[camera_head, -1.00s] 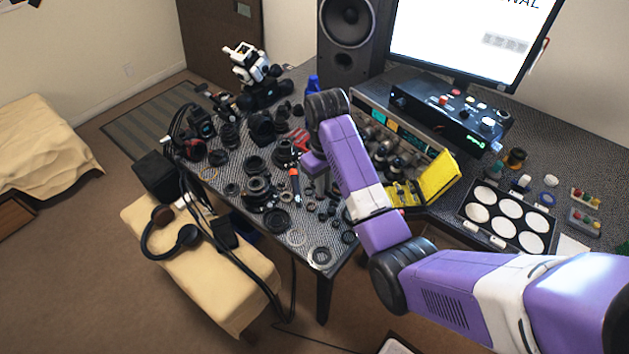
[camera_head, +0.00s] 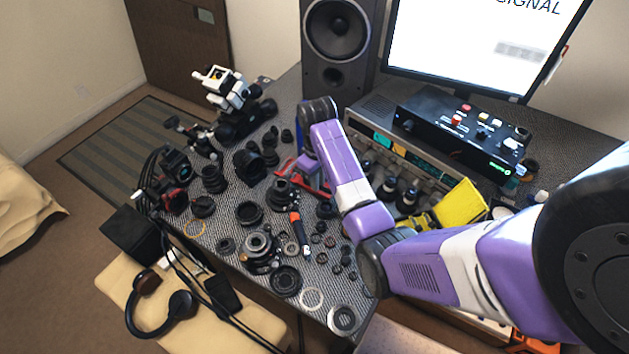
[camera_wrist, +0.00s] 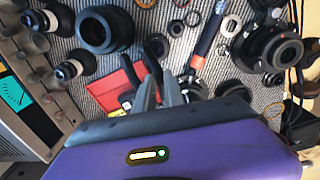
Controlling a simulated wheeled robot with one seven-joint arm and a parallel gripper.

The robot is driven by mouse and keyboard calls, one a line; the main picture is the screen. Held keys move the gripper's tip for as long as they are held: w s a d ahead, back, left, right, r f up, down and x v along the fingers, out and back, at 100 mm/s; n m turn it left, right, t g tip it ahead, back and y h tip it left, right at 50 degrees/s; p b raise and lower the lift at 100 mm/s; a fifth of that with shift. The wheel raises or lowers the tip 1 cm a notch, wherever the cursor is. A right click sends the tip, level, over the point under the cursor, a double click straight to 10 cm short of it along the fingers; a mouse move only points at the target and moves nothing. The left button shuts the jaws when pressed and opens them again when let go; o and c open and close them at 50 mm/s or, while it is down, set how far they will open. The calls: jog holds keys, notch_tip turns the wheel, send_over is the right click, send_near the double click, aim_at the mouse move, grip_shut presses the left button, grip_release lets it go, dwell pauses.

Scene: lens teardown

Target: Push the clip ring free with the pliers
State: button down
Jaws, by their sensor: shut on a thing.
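My gripper (camera_wrist: 160,88) points down over the back middle of the table. In the wrist view its grey fingers are close together, shut on what I take to be the pliers, which I can barely make out. In the head view my gripper (camera_head: 316,182) is small and partly hidden by my arm. A dark lens body (camera_head: 257,247) stands among loose parts at the table's front; the wrist view shows a lens (camera_wrist: 274,48) at right, apart from my gripper. Several rings lie loose, including a pale one (camera_head: 312,298); I cannot tell which is the clip ring.
A flat red item (camera_wrist: 118,88) lies beside my fingers. An orange-and-black handled tool (camera_head: 296,225) lies near the lens parts. A grey instrument (camera_head: 365,128), a yellow case (camera_head: 460,205) and a speaker (camera_head: 338,55) border the space. Many small parts crowd the table.

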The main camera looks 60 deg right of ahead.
jog(key=shift+f, duration=2.35)
jog(key=shift+w+d+f+n+b, duration=0.1)
jog(key=shift+w+d+n+b, duration=0.45)
jog(key=shift+w+d+n, duration=0.45)
jog(key=shift+w+d+f+n+b, duration=0.1)
jog(key=shift+w+d+n+b, duration=0.4)
jog(key=shift+d+n, duration=0.5)
jog(key=shift+w+d+n+b, duration=0.55)
jog(key=shift+w+d+n, duration=0.15)
jog(key=shift+n, duration=0.6)
jog(key=shift+w+d+r+n, duration=0.1)
jog(key=shift+w+d+n, duration=0.4)
jog(key=shift+n, duration=0.3)
jog(key=shift+w+d+n+b, duration=0.35)
jog(key=shift+w+n+b, duration=0.2)
jog(key=shift+n, duration=0.2)
jog(key=shift+w+d+n+b, duration=0.35)
jog(key=shift+w+n+b, duration=0.1)
jog(key=shift+w+n, duration=0.25)
jog(key=shift+w+d+n+b, duration=0.2)
jog(key=shift+w+n+b, duration=0.4)
jog(key=shift+n, duration=0.2)
jog(key=shift+w+d+n+b, duration=0.2)
jog(key=shift+w+n+b, duration=0.35)
jog(key=shift+n, duration=0.2)
jog(key=shift+s, duration=0.1)
